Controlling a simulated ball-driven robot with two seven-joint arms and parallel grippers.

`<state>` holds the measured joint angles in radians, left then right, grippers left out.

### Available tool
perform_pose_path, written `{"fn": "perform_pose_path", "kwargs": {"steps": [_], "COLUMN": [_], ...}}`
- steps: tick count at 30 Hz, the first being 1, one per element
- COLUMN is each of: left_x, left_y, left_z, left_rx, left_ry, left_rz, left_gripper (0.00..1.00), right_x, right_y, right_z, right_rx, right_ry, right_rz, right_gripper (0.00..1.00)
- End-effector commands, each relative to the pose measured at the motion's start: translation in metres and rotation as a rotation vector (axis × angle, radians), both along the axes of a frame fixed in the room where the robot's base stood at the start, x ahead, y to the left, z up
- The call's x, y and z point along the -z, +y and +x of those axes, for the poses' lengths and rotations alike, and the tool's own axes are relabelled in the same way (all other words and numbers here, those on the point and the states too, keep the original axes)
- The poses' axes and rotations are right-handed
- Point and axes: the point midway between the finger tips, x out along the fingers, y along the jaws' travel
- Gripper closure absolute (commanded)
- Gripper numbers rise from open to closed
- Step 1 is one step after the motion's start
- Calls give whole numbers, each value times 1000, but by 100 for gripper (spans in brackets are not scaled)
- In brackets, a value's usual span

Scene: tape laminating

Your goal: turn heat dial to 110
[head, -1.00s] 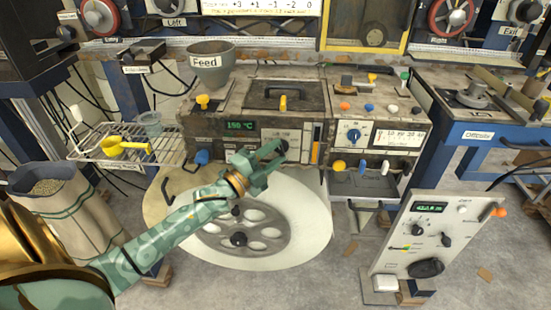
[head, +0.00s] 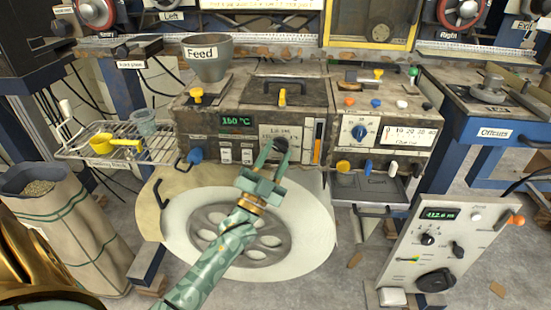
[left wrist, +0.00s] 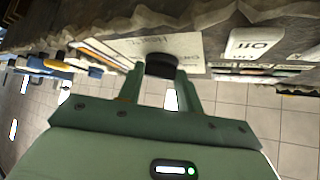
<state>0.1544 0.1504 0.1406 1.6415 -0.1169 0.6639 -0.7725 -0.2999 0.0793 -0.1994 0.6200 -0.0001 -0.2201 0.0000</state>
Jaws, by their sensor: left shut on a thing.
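The heat dial is a dark round knob (head: 281,144) on the front panel of the machine. It shows as a black knob (left wrist: 161,64) between the fingertips in the left wrist view. My left gripper (head: 272,152) reaches up from below and is shut on this knob. The green display (head: 238,121) left of it reads about 150 °C. The scale around the knob is too small to read, and the fingers partly cover it. My right gripper is not in view.
A feed hopper (head: 207,62) stands on top at the left. A large pale wheel (head: 315,225) lies below the panel. A grey control box (head: 440,245) stands at the lower right.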

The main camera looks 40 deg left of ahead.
Motion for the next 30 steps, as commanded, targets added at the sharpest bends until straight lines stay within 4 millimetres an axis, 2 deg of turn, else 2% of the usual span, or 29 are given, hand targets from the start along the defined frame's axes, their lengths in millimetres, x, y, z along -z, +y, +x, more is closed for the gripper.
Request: {"fn": "perform_pose_path", "kwargs": {"steps": [17,18,20,30], "left_x": [2,2,2,3], "left_y": [0,0,0,-1], "left_z": [0,0,0,-2], "left_rx": [-1,-1,-1,0], "left_ry": [-14,-14,-14,-16], "left_rz": [-30,-30,-30,-29], "left_gripper": [88,62,45,43], "right_x": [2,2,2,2], "right_y": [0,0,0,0], "right_z": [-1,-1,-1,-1], "right_rx": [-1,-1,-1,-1], "right_ry": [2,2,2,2], "right_rz": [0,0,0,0], "right_gripper": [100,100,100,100]}}
